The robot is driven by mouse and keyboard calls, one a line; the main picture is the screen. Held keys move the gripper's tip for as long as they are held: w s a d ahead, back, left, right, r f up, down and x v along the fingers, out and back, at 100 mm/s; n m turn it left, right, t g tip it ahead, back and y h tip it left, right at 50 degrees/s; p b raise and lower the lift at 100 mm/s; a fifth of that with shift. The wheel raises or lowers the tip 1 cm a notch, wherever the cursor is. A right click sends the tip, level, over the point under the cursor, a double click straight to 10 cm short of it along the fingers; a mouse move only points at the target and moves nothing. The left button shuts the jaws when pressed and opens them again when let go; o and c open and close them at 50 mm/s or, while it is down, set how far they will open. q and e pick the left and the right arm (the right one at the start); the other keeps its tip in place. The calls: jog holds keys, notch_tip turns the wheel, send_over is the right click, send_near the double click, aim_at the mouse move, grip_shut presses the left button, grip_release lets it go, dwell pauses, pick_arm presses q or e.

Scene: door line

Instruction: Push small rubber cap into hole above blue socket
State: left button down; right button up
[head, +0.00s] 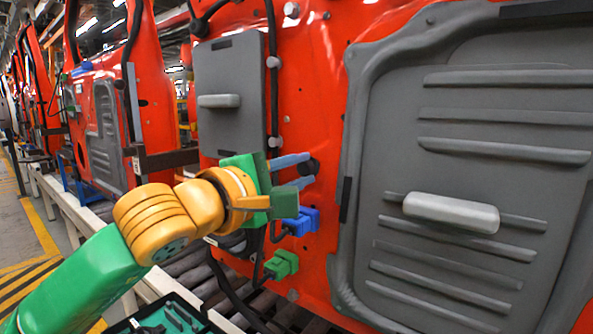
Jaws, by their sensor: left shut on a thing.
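My left gripper (305,170) reaches in from the left with its two blue-grey fingers against the red door panel (322,100). It is shut on the small black rubber cap (313,166), which shows at the fingertips. The cap is at or very close to the panel surface; I cannot tell how deep it sits. The hole is not visible behind the cap. The blue socket (303,220) is just below the fingers, partly covered by the green gripper body. My right gripper is not in view.
A green connector (282,264) hangs below the blue socket, near black cables (222,284). A large grey panel with a handle (451,212) covers the right side. A smaller grey cover (228,90) is at upper left. An open tool case (170,318) lies at the bottom.

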pick_arm(q)
jog(key=shift+w+d+r, duration=0.1)
jog(key=shift+w, duration=0.05)
jog(key=shift+w+d, duration=0.2)
jog(key=shift+w, duration=0.1)
dwell(0.6)
jog(key=c, duration=0.7)
grip_release()
jog(key=shift+o, duration=0.6)
jog(key=shift+w+d, duration=0.1)
jog(key=b+v, duration=0.2)
jog(key=v, duration=0.1)
jog(key=shift+f, duration=0.35)
jog(key=b+v, duration=0.3)
jog(key=v, duration=0.7)
jog(key=shift+r, duration=0.3)
